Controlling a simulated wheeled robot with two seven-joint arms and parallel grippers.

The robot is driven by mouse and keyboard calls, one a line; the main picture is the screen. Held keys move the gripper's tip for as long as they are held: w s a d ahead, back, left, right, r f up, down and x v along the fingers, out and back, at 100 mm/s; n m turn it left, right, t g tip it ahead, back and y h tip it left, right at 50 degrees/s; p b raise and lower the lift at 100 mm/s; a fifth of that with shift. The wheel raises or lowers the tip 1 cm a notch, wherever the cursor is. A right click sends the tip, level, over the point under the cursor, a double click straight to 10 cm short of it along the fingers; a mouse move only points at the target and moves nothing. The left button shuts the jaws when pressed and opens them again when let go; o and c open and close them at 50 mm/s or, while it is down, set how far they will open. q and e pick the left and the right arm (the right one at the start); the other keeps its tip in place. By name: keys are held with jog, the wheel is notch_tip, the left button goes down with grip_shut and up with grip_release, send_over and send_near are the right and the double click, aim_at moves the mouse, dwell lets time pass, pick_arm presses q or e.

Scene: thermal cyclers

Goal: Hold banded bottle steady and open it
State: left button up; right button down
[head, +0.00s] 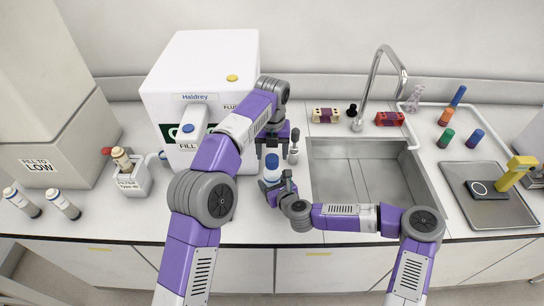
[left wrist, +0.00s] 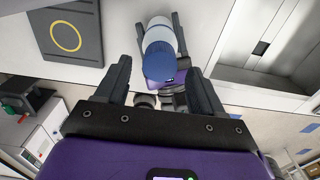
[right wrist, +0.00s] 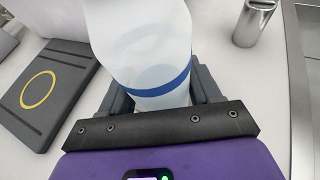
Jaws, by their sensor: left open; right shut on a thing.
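The banded bottle is whitish and translucent, with a blue cap (head: 271,161) and a blue band around its body (right wrist: 160,88). It stands near the counter's front, left of the sink. My right gripper (head: 279,187) is shut on its lower body; in the right wrist view the fingers (right wrist: 160,95) flank the bottle near the band. My left gripper (head: 275,137) is open just above and behind the bottle in the head view. In the left wrist view the cap (left wrist: 166,62) shows between the spread left fingers (left wrist: 162,75), with no clear contact. The cap sits on the bottle.
A white dispenser (head: 215,55) stands behind left, with a dark ringed pad (right wrist: 48,90) beside the bottle. A metal cylinder (right wrist: 256,20) stands close by. The sink (head: 365,175) lies to the right.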

pick_arm(q)
jog(key=shift+d+r, duration=0.1)
jog(key=shift+r, duration=1.8)
jog(key=shift+c, duration=0.5)
jog(key=shift+r, duration=0.55)
send_over(272, 176)
jog(key=w, duration=0.3)
jog(key=shift+s+f, duration=0.15)
jog(key=shift+f, duration=1.85)
jog(key=shift+s+f, duration=0.1)
jog(key=shift+f, duration=1.85)
jog(key=c, duration=0.9)
jog(key=o, duration=1)
jog(key=shift+r, duration=0.1)
